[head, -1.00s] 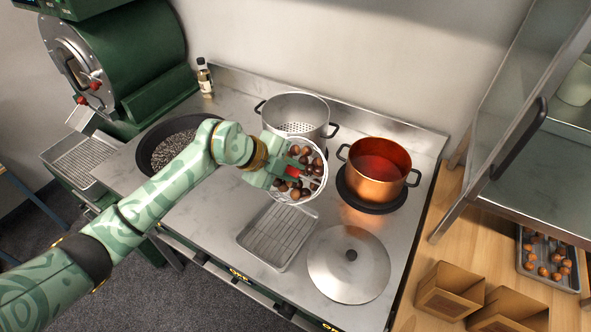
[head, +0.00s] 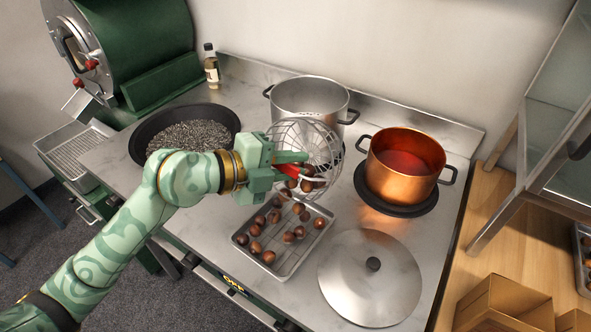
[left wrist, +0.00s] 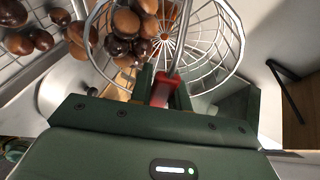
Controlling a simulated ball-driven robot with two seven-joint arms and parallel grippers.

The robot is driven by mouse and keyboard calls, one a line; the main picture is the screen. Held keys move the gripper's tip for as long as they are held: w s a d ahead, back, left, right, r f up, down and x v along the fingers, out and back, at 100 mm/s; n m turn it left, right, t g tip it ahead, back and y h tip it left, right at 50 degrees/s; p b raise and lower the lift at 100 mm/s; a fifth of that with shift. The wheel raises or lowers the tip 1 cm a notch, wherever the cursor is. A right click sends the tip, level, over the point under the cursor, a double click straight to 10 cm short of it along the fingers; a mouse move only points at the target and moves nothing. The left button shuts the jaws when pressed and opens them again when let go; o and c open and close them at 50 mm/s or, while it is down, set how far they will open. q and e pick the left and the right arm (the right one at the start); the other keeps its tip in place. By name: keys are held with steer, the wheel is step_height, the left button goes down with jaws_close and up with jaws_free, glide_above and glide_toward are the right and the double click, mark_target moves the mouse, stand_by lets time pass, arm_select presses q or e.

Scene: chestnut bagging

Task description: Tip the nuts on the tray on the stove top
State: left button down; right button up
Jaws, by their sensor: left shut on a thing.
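My left gripper (head: 288,168) is shut on the red handle of a round wire skimmer basket (head: 318,135). It also shows in the left wrist view, with the red handle (left wrist: 161,90) between the jaws. The basket is tilted on its side above the tray (head: 278,267) on the stove top (head: 300,290). Several brown nuts (head: 306,176) are still in the lower part of the basket. Several more nuts (head: 256,247) lie spread on the tray. In the left wrist view nuts (left wrist: 125,25) sit in the basket and others (left wrist: 30,40) lie on the tray. My right gripper is out of view.
A steel pot (head: 300,97) stands behind the basket. A copper pot (head: 405,165) with red liquid is on a burner to the right. A steel lid (head: 370,280) lies right of the tray. A dark pan (head: 185,135) is at left, paper boxes (head: 505,305) at lower right.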

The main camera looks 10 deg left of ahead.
arm_select(q)
steer(key=s+f+m+t+h+b, duration=0.1)
steer(key=b, duration=0.3)
steer(key=s+a+m+t+h+b, duration=0.1)
steer(key=t+h+b, duration=0.1)
steer(key=b, duration=0.3)
steer(key=s+a+f+m+t+h+b, duration=0.1)
steer(key=s+h+b, duration=0.1)
steer(key=b, duration=0.3)
steer(key=shift+f+t, duration=0.35)
steer(key=shift+t, duration=0.05)
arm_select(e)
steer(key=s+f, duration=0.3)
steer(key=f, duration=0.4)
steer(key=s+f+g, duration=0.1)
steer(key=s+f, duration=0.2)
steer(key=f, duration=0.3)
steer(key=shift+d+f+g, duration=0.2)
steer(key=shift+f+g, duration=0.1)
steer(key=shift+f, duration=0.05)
arm_select(q)
steer(key=shift+h, duration=0.3)
